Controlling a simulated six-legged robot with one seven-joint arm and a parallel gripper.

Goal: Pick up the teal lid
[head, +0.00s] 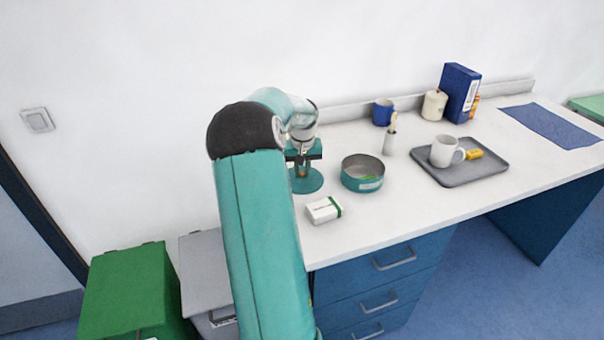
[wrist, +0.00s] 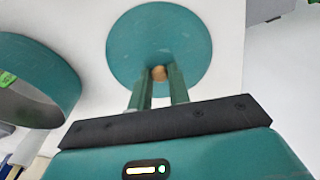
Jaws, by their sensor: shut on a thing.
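The teal lid (head: 306,182) is a round disc with a small tan knob, by the left end of the white worktop in the head view. In the wrist view the lid (wrist: 140,45) fills the upper middle. My gripper (wrist: 160,76) is shut on the lid's knob, and the fingers point at the disc's middle. In the head view my gripper (head: 302,172) is above the lid. I cannot tell whether the lid touches the worktop. The open teal pot (head: 362,178) stands just right of the lid, with something green inside; its wall also shows in the wrist view (wrist: 62,75).
A white and green box (head: 323,210) lies in front of the lid. A white holder (head: 389,142), blue mug (head: 382,112), cream canister (head: 434,105) and blue box file (head: 460,92) stand behind. A grey tray (head: 488,171) bears a white mug (head: 444,151). The front right worktop is clear.

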